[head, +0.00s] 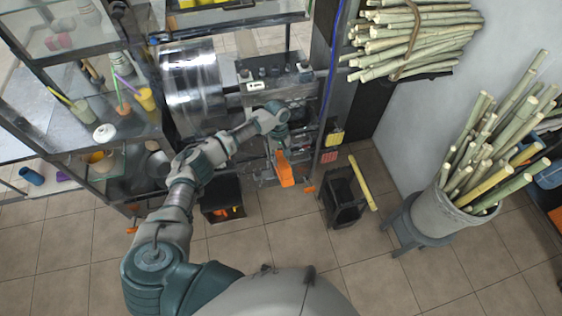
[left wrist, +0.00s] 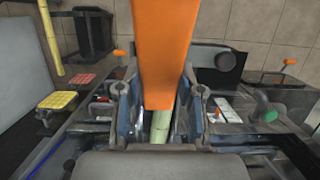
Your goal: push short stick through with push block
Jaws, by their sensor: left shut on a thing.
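The orange push block (head: 285,169) is at the front of the sugarcane press (head: 272,92). My left gripper (head: 281,150) is shut on the push block. In the left wrist view the block (left wrist: 166,50) sits between the two fingers of the gripper (left wrist: 158,98), which hold its sides. A pale green short stick (left wrist: 160,126) shows just below the block's lower end, between the fingers. I cannot tell whether block and stick touch. The stick's other end is hidden, and I cannot make it out in the head view. My right gripper is not in view.
A black bin (head: 223,200) and a black stand (head: 345,200) with a yellow-green cane leaning by it are on the floor before the press. A grey bucket of canes (head: 440,212) is at right. Shelves with cups (head: 145,98) are at left. The front floor is clear.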

